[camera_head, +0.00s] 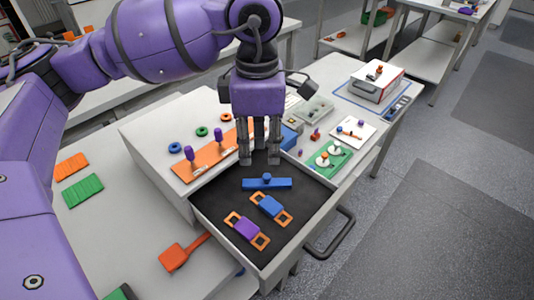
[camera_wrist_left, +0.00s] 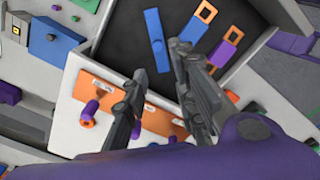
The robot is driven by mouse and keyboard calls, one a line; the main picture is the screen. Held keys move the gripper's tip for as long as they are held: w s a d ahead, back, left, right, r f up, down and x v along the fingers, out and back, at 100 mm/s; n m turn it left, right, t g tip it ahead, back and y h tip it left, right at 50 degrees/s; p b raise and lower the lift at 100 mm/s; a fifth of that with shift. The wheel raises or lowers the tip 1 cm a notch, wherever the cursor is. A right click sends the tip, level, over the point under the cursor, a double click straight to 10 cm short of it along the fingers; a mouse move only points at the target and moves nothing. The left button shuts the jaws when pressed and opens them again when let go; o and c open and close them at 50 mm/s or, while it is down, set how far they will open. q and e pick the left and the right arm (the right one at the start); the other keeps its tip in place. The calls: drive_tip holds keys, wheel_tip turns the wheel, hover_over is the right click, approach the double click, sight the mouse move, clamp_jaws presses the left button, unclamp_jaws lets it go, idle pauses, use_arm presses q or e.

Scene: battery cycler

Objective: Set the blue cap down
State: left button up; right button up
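A blue bar with a round knob on top (camera_head: 266,183), the likeliest blue cap, lies in the open dark-lined drawer (camera_head: 222,212). The blue bar also shows in the left wrist view (camera_wrist_left: 155,40), beyond the fingertips. My left gripper (camera_head: 259,160) points down over the drawer's back edge, just behind the bar. In the left wrist view my left gripper (camera_wrist_left: 160,62) has its fingers apart with nothing between them. The bar appears clear of the fingers. My right gripper is not in view.
Blue (camera_head: 270,206) and purple (camera_head: 247,229) pieces with orange square ends lie nearer the drawer's front. An orange plate with purple pegs (camera_head: 205,160) sits on the white box top behind. The drawer handle (camera_head: 335,236) sticks out front. Bare drawer floor surrounds the bar.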

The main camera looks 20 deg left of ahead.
use_arm(q)
drive_tip(key=shift+r, duration=1.35)
